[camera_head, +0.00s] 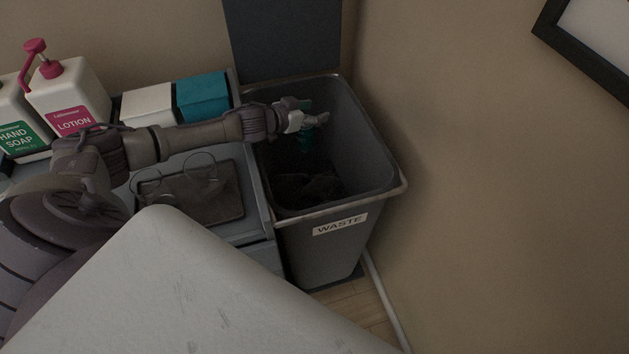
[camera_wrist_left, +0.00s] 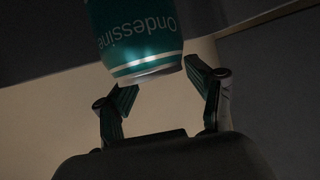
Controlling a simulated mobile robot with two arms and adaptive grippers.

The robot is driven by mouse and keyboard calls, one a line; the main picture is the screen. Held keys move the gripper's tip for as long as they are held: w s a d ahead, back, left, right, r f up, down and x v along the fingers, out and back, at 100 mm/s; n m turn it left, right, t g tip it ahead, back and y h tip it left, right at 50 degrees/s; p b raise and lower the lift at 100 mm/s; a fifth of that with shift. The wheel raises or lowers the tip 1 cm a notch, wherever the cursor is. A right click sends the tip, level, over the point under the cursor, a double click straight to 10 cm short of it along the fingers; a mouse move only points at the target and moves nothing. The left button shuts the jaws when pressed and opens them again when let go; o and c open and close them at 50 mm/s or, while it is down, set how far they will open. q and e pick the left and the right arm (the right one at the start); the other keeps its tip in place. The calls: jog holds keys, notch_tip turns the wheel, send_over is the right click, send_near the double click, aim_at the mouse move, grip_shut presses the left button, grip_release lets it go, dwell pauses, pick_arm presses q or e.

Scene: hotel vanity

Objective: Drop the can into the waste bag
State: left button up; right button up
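My left gripper (camera_head: 312,118) reaches in from the left and is over the mouth of the grey bin (camera_head: 397,190) labelled WASTE. In the left wrist view the fingers (camera_wrist_left: 162,80) are spread apart with nothing between their pads. The teal can (camera_wrist_left: 137,35), lettered "Ondessine", is just beyond the fingertips, its end toward me; whether a fingertip still touches it I cannot tell. Dark bag-like material (camera_head: 310,188) lies low in the bin. My right gripper is not in view.
Left of the bin, a counter holds a lotion bottle (camera_head: 70,98), a hand soap bottle (camera_head: 18,125), a white box (camera_head: 147,105), a teal box (camera_head: 203,96), and glasses on a dark tray (camera_head: 228,190). Walls stand behind and right of the bin.

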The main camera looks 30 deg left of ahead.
pick_arm(q)
jog(key=shift+o, duration=1.2)
notch_tip(320, 180, up, 10)
